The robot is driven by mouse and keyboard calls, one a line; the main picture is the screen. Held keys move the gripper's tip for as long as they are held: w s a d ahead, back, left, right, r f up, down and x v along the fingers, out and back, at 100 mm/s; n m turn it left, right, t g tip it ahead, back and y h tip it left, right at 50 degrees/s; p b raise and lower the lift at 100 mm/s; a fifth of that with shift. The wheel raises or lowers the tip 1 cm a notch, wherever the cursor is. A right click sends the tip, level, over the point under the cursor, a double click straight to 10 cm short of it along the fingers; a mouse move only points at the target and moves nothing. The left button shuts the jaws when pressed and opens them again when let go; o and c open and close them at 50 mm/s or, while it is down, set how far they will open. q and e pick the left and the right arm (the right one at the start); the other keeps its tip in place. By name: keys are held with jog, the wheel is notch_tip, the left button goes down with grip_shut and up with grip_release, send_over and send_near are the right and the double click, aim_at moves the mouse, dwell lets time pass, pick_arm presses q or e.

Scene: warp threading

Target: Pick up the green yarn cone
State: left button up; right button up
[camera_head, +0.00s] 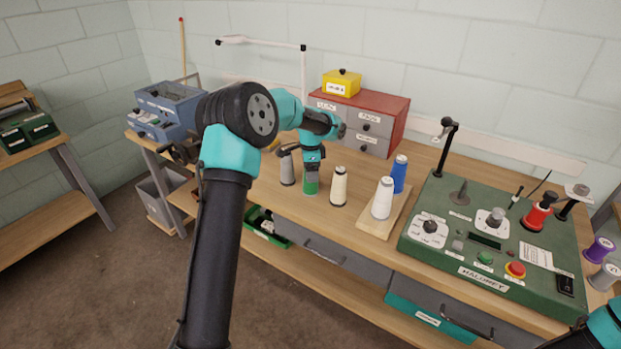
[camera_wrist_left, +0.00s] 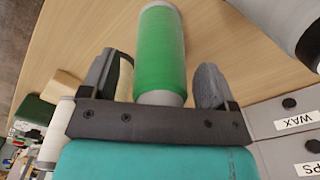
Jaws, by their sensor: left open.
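The green yarn cone (camera_head: 311,184) stands on the wooden table below my left gripper (camera_head: 312,170) in the head view. In the left wrist view the green cone (camera_wrist_left: 160,50) shows between the two fingers of my left gripper (camera_wrist_left: 158,85). The fingers are apart, one on each side of the cone, with gaps beside it. The cone's near end is partly hidden by the gripper's bar. My right gripper is not in view; only a bit of my right arm shows at the lower right corner of the head view.
A grey cone (camera_head: 287,168) stands left of the green one and a cream cone (camera_head: 339,186) right of it. White (camera_head: 382,198) and blue (camera_head: 399,174) cones stand on a wooden board. A red drawer cabinet (camera_head: 392,106) is behind; a green machine (camera_head: 470,255) is at right.

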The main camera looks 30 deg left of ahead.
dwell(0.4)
pick_arm(q)
jog(key=c, duration=1)
jog(key=shift+r, duration=0.2)
notch_tip(320, 180, up, 3)
jog(key=shift+s+d+r, duration=0.1)
jog(key=shift+s+r, duration=0.05)
jog(key=s+d, duration=0.2)
jog(key=s, duration=0.2)
jog(key=s+d+r, duration=0.1)
jog(key=s+d, duration=0.2)
jog(key=s, duration=0.2)
jog(key=s+d, duration=0.3)
jog(key=s, duration=0.1)
jog(key=shift+s+d+r, duration=0.1)
jog(key=shift+s+r, duration=0.05)
jog(key=shift+s, duration=0.05)
